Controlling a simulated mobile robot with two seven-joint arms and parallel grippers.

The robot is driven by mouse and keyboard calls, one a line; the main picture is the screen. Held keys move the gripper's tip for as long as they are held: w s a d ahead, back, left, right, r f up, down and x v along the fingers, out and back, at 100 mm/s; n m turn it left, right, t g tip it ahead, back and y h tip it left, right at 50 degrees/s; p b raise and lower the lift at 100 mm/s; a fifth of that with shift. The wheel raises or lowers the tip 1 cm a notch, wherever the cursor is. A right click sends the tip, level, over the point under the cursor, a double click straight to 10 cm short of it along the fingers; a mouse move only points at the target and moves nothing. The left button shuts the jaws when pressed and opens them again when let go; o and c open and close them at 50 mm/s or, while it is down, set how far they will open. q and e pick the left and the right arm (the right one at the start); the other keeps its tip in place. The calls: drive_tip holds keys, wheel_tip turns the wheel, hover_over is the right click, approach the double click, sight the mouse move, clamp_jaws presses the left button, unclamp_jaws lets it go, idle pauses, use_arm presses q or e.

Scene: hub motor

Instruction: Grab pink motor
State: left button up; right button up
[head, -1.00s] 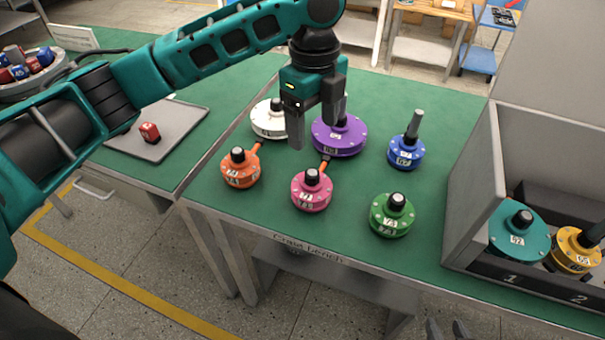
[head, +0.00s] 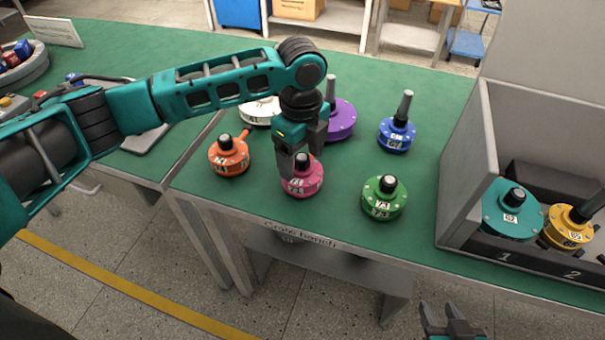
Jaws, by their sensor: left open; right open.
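The pink motor (head: 304,184) stands on the green bench top near its front edge, a round disc with a dark hub and white labels. My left gripper (head: 302,168) points down right over it, with its open fingers at the motor's hub. The near finger hides part of the disc, and I cannot tell whether the fingers touch it. My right gripper (head: 452,318) is at the bottom right, in front of the bench, open and empty.
Around it stand an orange motor (head: 229,157), a green motor (head: 383,199), a blue motor (head: 396,134), a purple motor (head: 341,122) and a white motor (head: 258,113). A grey crate (head: 462,170) at right holds a teal motor (head: 511,212) and a yellow motor (head: 569,228).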

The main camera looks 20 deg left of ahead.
use_arm(q)
drive_tip(key=shift+f, duration=0.35)
drive_tip(key=shift+c, duration=0.2)
clamp_jaws()
drive_tip(key=shift+r, duration=0.15)
idle(0.5)
